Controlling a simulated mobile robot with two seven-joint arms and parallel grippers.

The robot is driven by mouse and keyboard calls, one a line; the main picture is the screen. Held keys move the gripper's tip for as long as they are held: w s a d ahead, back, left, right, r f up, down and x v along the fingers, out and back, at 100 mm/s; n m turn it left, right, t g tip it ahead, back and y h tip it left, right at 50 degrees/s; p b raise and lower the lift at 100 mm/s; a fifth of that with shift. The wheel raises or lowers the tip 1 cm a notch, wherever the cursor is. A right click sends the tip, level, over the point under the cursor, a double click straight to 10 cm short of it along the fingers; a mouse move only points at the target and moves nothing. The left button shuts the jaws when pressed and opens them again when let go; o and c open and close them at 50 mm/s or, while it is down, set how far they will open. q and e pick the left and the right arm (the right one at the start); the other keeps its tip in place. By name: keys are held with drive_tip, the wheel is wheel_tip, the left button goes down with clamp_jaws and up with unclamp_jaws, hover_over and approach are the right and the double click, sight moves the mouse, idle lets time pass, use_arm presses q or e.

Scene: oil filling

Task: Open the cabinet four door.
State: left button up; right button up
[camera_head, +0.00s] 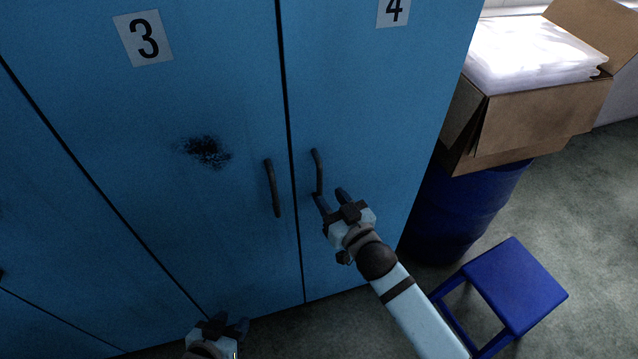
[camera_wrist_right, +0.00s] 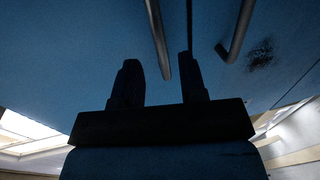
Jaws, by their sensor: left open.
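Cabinet four is the blue door (camera_head: 375,110) under the "4" label (camera_head: 393,10) and stands shut, flush with its neighbour. Its dark vertical handle (camera_head: 317,172) is near the door's left edge. My right gripper (camera_head: 331,197) is at the handle's lower end with its fingers apart. In the right wrist view, the handle (camera_wrist_right: 157,38) appears between the spread fingers of my right gripper (camera_wrist_right: 160,80); I cannot tell whether they touch it. My left gripper (camera_head: 229,324) is open and empty, low at the bottom edge, partly cut off.
Door three (camera_head: 190,90) has its own handle (camera_head: 272,188) just left of the seam. It also shows in the right wrist view (camera_wrist_right: 237,35). To the right stand a blue barrel (camera_head: 465,205) with an open cardboard box (camera_head: 535,120) on it, and a blue stool (camera_head: 515,285).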

sight(321, 186)
drive_tip(key=x, duration=0.5)
drive_tip(key=shift+w+a, duration=0.25)
clamp_jaws()
